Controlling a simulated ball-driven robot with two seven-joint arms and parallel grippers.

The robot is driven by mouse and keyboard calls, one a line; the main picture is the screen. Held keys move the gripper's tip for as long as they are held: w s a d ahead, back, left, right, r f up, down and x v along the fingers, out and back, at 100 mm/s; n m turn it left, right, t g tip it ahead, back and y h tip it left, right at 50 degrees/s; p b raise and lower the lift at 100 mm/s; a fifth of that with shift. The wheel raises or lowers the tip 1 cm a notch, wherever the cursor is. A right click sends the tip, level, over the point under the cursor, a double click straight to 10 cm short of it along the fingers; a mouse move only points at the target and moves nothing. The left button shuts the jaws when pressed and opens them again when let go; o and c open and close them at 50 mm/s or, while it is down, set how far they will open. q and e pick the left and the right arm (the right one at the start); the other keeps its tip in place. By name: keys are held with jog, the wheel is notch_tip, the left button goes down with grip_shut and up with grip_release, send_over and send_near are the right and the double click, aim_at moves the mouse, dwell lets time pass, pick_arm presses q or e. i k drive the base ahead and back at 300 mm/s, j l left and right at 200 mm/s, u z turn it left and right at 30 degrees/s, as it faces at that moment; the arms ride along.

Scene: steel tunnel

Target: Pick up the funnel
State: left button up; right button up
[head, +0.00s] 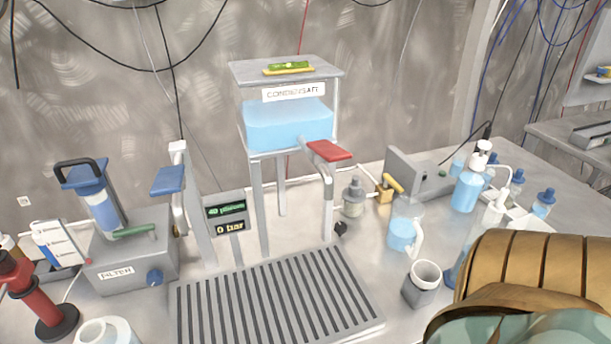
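I cannot make out a clear funnel in the head view. A grey open-topped cup (421,284) stands upright on the bench right of the grate. A white round open-topped vessel (104,331) is cut off by the bottom edge at the left. I cannot tell whether either is the funnel. Neither gripper can be made out. A large bronze ribbed shape with a teal part fills the lower right and hides the bench there.
A condensate tank (288,124) with blue liquid stands on legs behind a slotted grate (275,300). A filter unit (130,262) is at left, with a red stand (35,295) near it. A jug (402,230) and several bottles stand at right.

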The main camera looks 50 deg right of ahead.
aim_at(425, 274)
jog(key=z, duration=0.4)
jog(key=k+l+z, duration=0.1)
jog(key=z, duration=0.3)
jog(key=l+z, duration=0.1)
jog(key=z, duration=0.3)
jog(key=l+z, duration=0.1)
jog(key=z, duration=0.3)
jog(key=l+z, duration=0.1)
jog(key=z, duration=0.3)
